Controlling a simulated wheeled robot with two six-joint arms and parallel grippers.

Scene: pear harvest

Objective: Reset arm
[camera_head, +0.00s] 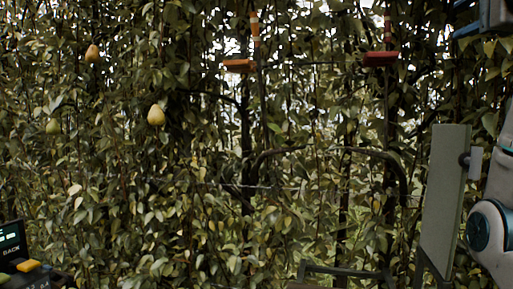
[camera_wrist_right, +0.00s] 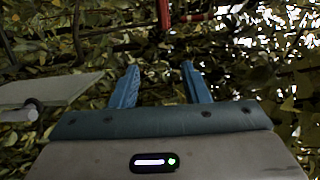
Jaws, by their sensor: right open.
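My right gripper (camera_head: 466,18) shows at the top right edge of the head view, with blue fingers partly cut off by the frame. In the right wrist view its two blue fingers (camera_wrist_right: 158,68) are spread apart with nothing between them, and leaves lie behind them. The right arm comes in along the right edge. My left gripper is not in view. Pears hang in the foliage on the left: an orange-tinted pear (camera_head: 92,53), a yellow pear (camera_head: 156,115) and a greener pear (camera_head: 53,126), all far from the right gripper.
A grey upright panel (camera_head: 445,200) stands beside the right arm. An orange bracket (camera_head: 239,67) and a red bracket (camera_head: 380,59) sit high among dark stems. A dark device with a lit screen (camera_head: 10,240) is at the lower left. Dense leaves fill the background.

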